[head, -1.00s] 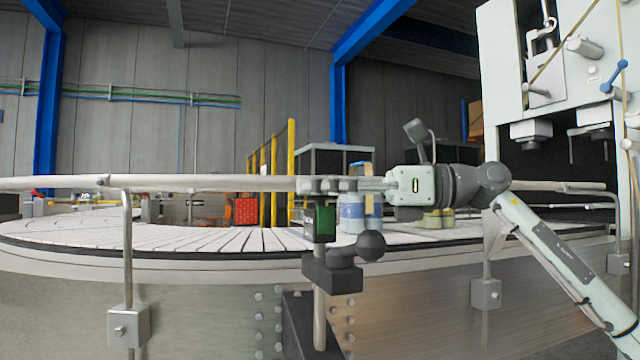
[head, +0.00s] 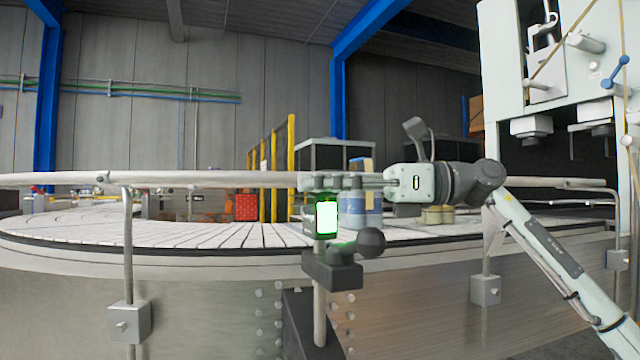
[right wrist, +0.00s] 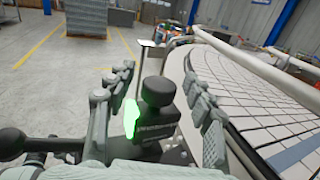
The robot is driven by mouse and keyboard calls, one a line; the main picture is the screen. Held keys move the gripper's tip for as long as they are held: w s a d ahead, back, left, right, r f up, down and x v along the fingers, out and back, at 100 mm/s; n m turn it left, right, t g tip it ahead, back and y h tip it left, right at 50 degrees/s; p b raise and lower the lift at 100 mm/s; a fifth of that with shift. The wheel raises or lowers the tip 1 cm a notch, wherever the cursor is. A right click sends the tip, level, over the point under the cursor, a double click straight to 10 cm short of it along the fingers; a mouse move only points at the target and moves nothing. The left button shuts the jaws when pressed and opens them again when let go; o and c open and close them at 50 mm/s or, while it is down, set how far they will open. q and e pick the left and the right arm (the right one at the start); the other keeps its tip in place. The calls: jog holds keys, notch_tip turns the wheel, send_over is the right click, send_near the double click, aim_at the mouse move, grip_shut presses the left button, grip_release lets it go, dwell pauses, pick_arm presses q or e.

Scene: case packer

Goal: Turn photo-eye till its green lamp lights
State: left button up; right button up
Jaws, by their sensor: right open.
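The photo-eye (head: 309,220) is a small dark box on an upright post at the conveyor's near side. Its face lamp (head: 327,217) glows bright, nearly white with a green rim. In the right wrist view the lamp (right wrist: 130,113) shines green beside the dark photo-eye body (right wrist: 158,105). My right gripper (head: 318,184) is just above the photo-eye, coming from the right. In the right wrist view my right gripper (right wrist: 155,108) is open, its fingers on either side of the photo-eye; contact cannot be told. My left gripper is not in view.
A black clamp with a ball knob (head: 371,242) sits below the photo-eye on its post. A guide rail (head: 220,182) runs along the slatted conveyor (head: 190,238). A blue-and-white container (head: 366,209) stands on the conveyor behind. Open floor (right wrist: 45,85) shows in the wrist view.

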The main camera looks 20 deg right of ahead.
jog(key=shift+d, duration=0.1)
jog(key=v, duration=1.2)
